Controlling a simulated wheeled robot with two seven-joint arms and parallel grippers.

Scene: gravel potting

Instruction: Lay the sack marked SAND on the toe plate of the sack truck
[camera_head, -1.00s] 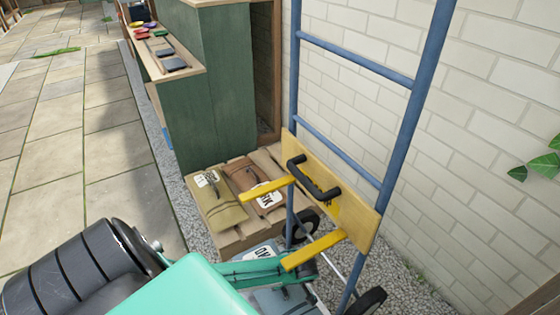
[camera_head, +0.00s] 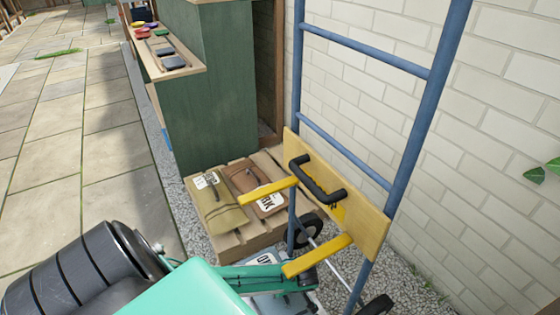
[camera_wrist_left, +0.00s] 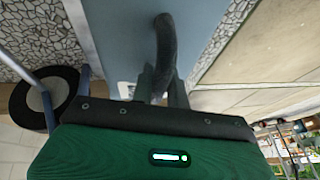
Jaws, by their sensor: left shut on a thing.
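In the head view a blue-grey sack (camera_head: 268,259) shows low in the middle. Its white label is partly hidden, with letters ending in "ND" visible. My left gripper (camera_wrist_left: 160,85) is shut on the sack's dark handle in the left wrist view, where the sack (camera_wrist_left: 115,25) also shows. The sack truck (camera_head: 360,220) has a blue tube frame, a yellow board with a black handle, and two yellow arms. It stands upright by the wall. Its toe plate is hidden behind my arm and the sack, so I cannot tell whether they touch. My right gripper is out of view.
A wooden pallet (camera_head: 232,242) holds an olive sack (camera_head: 217,205) and a brown sack (camera_head: 255,188). A green cabinet (camera_head: 215,95) stands behind it. A brick wall (camera_head: 490,150) closes the right side.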

